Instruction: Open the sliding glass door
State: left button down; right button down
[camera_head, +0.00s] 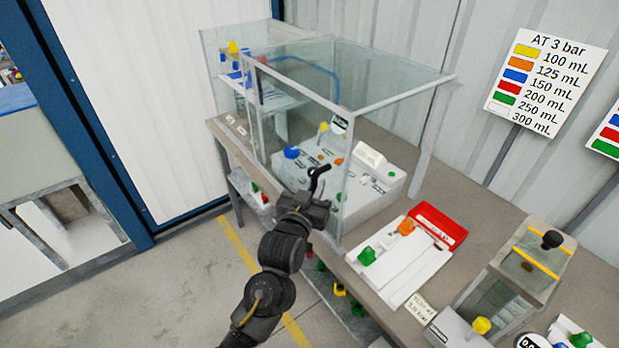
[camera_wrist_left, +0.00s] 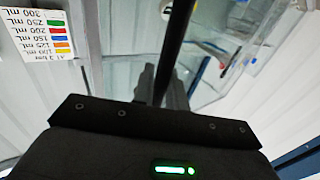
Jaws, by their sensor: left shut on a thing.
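The glass cabinet (camera_head: 398,100) stands on the bench against the wall. Its clear front pane, the sliding glass door (camera_head: 300,112), faces me; its edges are faint and I cannot tell exactly how far it is slid. My left gripper (camera_head: 318,196) is at the front of the cabinet, near the right front upright. It is shut on a black handle (camera_head: 318,175), which sticks up from the jaws. In the left wrist view the handle (camera_wrist_left: 176,45) runs as a dark bar between the fingers (camera_wrist_left: 162,88). My right gripper is not in view.
Inside the cabinet is a white unit (camera_head: 365,195) with coloured knobs. Right of it are a white panel with a red box (camera_head: 437,225) and a clear-sided container (camera_head: 515,265). A colour-coded volume sign (camera_head: 545,83) stands behind. Floor is clear left of the bench.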

pick_arm(q)
jog(key=shift+s+d, duration=0.2)
jog(key=shift+s, duration=0.1)
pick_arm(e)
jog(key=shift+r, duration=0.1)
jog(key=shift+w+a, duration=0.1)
pick_arm(q)
jog(key=c, duration=1.5)
grip_release()
jog(key=shift+w, duration=0.1)
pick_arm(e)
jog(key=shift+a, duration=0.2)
